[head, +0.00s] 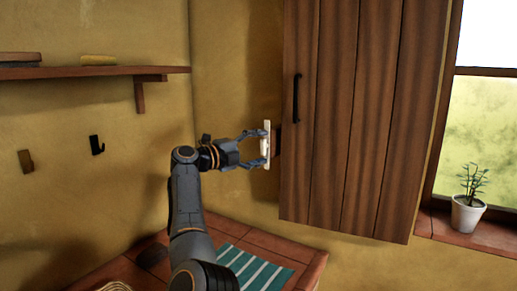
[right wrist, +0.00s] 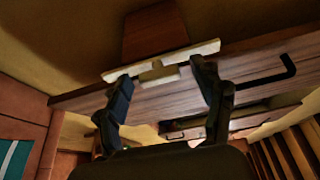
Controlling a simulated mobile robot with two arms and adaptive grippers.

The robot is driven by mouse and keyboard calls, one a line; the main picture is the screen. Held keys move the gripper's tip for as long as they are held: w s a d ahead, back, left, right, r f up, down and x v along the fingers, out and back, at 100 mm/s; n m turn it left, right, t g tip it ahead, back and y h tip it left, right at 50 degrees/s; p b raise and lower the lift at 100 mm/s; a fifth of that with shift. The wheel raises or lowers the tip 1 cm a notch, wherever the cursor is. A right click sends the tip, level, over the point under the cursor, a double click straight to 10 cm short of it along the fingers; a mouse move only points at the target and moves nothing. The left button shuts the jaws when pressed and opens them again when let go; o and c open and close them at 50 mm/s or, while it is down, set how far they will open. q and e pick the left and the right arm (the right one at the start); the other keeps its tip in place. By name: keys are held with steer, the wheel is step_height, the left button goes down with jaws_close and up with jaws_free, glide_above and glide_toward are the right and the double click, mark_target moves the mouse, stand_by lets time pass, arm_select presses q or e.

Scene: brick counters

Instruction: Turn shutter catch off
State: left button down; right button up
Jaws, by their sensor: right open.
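The shutter catch (head: 266,126) is a narrow, pale upright bar at the left edge of the brown wooden shutter (head: 345,120). In the right wrist view the catch (right wrist: 185,53) is a cream bar with a tan middle piece, in front of a brown block (right wrist: 152,30). My right gripper (head: 260,148) is open at the catch, one finger above and one below its middle. In the right wrist view its fingertips (right wrist: 160,74) are near the bar on both sides of the tan piece; I cannot tell whether they touch it. My left gripper is out of view.
A black handle (head: 297,98) sits on the shutter. A wooden shelf (head: 80,72) and black hook (head: 97,145) are on the left wall. A striped cloth (head: 253,270) lies on the tiled counter below. A potted plant (head: 467,214) stands on the window sill at right.

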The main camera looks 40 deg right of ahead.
steer(key=w+a, duration=0.1)
steer(key=a, duration=1.1)
steer(key=shift+w, duration=0.15)
steer(key=shift+d, duration=0.1)
